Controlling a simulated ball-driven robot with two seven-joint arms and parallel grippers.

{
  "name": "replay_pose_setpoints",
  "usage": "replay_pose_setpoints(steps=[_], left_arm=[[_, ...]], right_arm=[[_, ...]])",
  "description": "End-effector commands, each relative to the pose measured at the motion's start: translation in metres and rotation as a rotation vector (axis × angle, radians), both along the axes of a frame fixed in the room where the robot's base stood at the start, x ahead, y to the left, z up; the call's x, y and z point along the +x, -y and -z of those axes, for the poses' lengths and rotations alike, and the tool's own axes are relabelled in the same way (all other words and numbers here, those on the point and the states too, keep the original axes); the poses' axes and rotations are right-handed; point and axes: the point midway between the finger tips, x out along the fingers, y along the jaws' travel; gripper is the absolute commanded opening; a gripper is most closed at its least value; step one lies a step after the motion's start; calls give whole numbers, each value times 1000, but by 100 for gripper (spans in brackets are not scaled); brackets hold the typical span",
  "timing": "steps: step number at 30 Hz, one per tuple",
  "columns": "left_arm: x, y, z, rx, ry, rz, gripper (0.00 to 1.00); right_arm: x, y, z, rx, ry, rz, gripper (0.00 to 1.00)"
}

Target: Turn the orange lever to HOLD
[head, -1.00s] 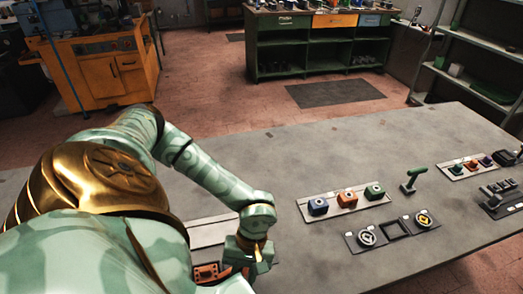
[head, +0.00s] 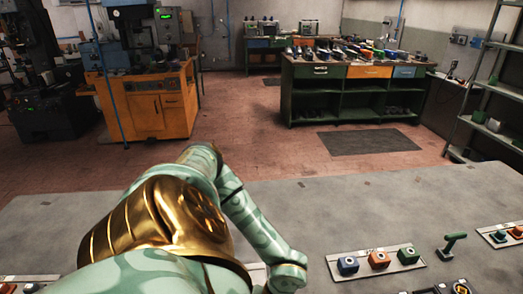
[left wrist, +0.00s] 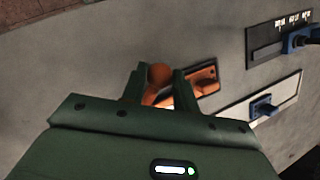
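The orange lever (left wrist: 160,75) shows in the left wrist view as a rounded orange knob, with more orange below it between the fingers. My left gripper (left wrist: 157,85) has one dark green finger on each side of it. The knob nearly fills the gap, but whether the fingers press on it is not clear. An orange and dark plate (left wrist: 203,80) lies just right of the fingers. Any HOLD marking is not readable. My right gripper is in neither view.
The grey table (head: 330,205) carries a plate with blue and orange blocks (head: 378,261) and a green lever (head: 452,245) at right. In the left wrist view, a pale plate with a blue part (left wrist: 265,107) and a dark panel (left wrist: 268,50) lie to the right.

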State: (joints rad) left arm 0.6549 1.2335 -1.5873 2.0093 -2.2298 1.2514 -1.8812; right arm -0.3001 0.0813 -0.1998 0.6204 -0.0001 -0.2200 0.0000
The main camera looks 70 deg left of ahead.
Motion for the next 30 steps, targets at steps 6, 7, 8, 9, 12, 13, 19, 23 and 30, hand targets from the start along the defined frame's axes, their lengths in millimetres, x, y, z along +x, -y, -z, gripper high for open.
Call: replay_pose_setpoints(steps=[6,7,8,9,12,13,19,23,30], left_arm=[[0,0,0,1,1,-1,49],[0,0,0,0,0,-1,49],[0,0,0,0,0,-1,49],[0,0,0,0,0,-1,49],[2,-1,-4,0,1,-1,49],[3,-1,-6,1,3,-1,49],[20,-7,-44,1,7,-3,49],[34,-13,-78,2,6,-2,49],[56,-21,-128,1,4,-1,49]], right_arm=[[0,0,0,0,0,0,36],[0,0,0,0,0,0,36],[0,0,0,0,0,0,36],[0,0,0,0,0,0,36],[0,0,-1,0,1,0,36],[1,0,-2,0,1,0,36],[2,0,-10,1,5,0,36],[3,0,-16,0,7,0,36],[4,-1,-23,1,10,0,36]])
